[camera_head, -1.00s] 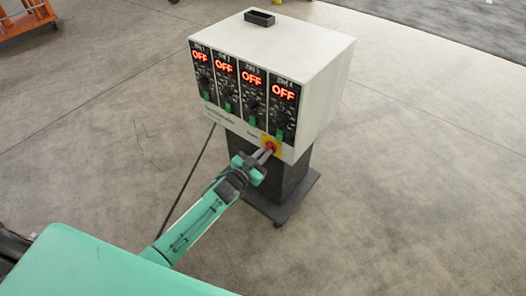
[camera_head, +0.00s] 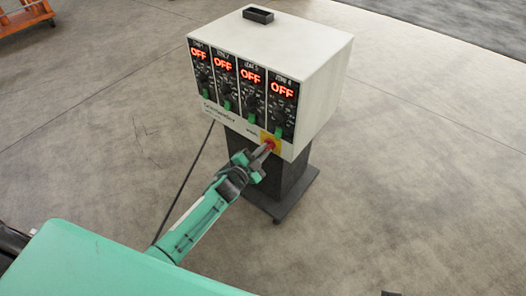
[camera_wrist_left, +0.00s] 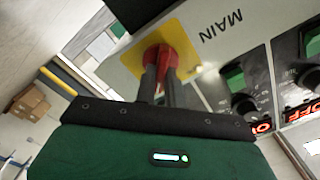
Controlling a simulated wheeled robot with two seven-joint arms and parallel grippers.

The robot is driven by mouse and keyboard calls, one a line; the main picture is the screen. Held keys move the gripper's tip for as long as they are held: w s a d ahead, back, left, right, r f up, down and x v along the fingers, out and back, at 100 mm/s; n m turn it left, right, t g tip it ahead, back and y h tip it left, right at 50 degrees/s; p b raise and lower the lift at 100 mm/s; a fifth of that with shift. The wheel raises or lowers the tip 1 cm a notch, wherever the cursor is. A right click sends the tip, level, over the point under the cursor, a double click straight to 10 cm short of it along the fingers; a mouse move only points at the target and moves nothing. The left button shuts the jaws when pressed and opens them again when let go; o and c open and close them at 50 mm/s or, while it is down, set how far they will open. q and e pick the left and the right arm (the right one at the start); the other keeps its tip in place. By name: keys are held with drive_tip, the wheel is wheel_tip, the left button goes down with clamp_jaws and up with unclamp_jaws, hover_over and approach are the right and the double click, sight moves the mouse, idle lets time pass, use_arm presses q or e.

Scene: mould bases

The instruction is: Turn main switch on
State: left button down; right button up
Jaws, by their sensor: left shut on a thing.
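The main switch (camera_head: 268,142) is a red knob on a yellow plate at the lower right of the white control box's (camera_head: 300,60) front. In the left wrist view the red knob (camera_wrist_left: 160,57) sits on the yellow plate (camera_wrist_left: 186,46) beside the word MAIN. My left gripper (camera_head: 264,150) is shut on the red knob, with one finger on each side. In the left wrist view the fingers of my left gripper (camera_wrist_left: 160,82) cover part of the knob. Several zone displays (camera_head: 251,76) on the box glow red and read OFF. My right gripper is not in view.
The box stands on a dark pedestal (camera_head: 288,180) with a wide foot. A dark cable (camera_head: 185,185) runs down at its left. A small black tray (camera_head: 258,15) lies on top. An orange cart (camera_head: 25,18) stands far left. The floor at right is clear.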

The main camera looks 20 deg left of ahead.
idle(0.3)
use_arm(q)
drive_tip(key=c, duration=1.5)
unclamp_jaws()
drive_tip(key=p+v, duration=0.1)
drive_tip(key=v, duration=1.2)
drive_tip(key=shift+s+a, duration=0.1)
drive_tip(key=shift+s, duration=0.3)
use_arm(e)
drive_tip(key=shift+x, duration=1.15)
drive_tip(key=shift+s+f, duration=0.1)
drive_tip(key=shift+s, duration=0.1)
